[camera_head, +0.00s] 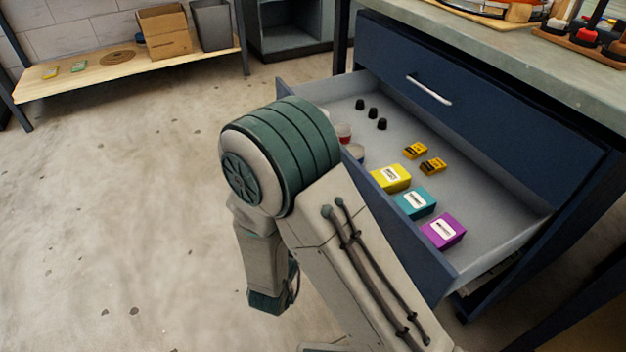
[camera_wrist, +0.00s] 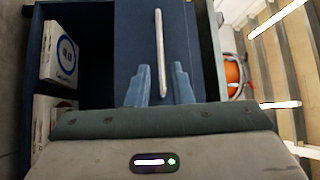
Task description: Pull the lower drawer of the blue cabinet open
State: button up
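The blue cabinet (camera_head: 369,50) stands at the right in the head view. Its upper drawer (camera_head: 480,112) is shut and has a pale bar handle (camera_head: 430,90). The lower drawer (camera_head: 516,225) stands well open, its inside showing. My arm covers much of its front panel (camera_head: 295,92), and its handle is hidden there. In the wrist view, my gripper (camera_wrist: 160,82) has its two blue fingers apart. A pale bar handle (camera_wrist: 158,45) on a dark blue panel (camera_wrist: 135,40) lies in line with the gap between them. I see no finger contact with it.
The drawer holds a yellow box (camera_head: 391,178), a teal box (camera_head: 415,203), a purple box (camera_head: 443,231) and small black knobs (camera_head: 373,112). A worktop (camera_head: 575,68) lies above the cabinet. A low wooden shelf (camera_head: 110,70) stands at the back left. The floor (camera_head: 120,190) at left is clear.

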jog(key=shift+v, duration=1.35)
jog(key=w+d+r+n+g+y+p, duration=0.1)
jog(key=w+r+n+g+y+p, duration=0.15)
jog(key=r+p, duration=0.4)
jog(key=w+d+r+n+g+y+p, duration=0.1)
jog(key=w+r+g+p, duration=0.1)
jog(key=w+r+p, duration=0.35)
jog(key=s+d+r+n+g+y+p, duration=0.1)
jog(key=d+r+n+g+y+p, duration=0.15)
jog(key=r+p, duration=0.45)
jog(key=s+d+r+n+g+y+p, duration=0.15)
jog(key=r+n+p, duration=0.3)
jog(key=r, duration=0.45)
jog(key=s+d+r+n+g+h+p, duration=0.1)
jog(key=s+d+r+n+g+p, duration=0.3)
jog(key=s+d+r+p, duration=0.3)
jog(key=s+d+r+n+g+h+p, duration=0.2)
jog(key=s+d+r+n+g+p, duration=0.1)
jog(key=s+d+r+p, duration=0.5)
jog(key=s+r+n+p, duration=0.1)
jog(key=s+r, duration=0.2)
jog(key=r, duration=0.4)
jog(key=shift+d+g, duration=0.3)
jog(key=shift+g, duration=0.05)
